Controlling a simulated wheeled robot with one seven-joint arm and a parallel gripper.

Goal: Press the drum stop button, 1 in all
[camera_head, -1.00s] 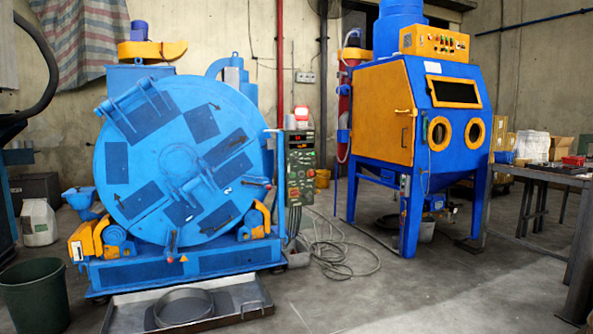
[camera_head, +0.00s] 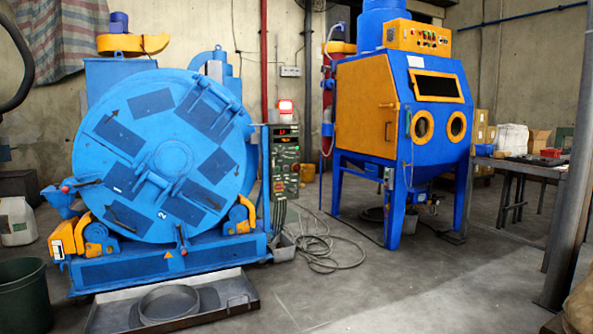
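The drum blaster's large round blue drum (camera_head: 165,155) stands upright at the left, on a blue base with orange roller brackets. Its control panel (camera_head: 285,162), a dark green box with a lit red display and several small buttons, stands just right of the drum. The single buttons are too small for me to tell which one is the stop button. My gripper is not in view.
A blue and orange blast cabinet (camera_head: 400,110) stands right of the panel. A loose grey cable (camera_head: 325,250) lies on the floor between them. A metal tray (camera_head: 172,302) lies in front of the drum, with a dark bin (camera_head: 22,295) at left. A post and table are at right.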

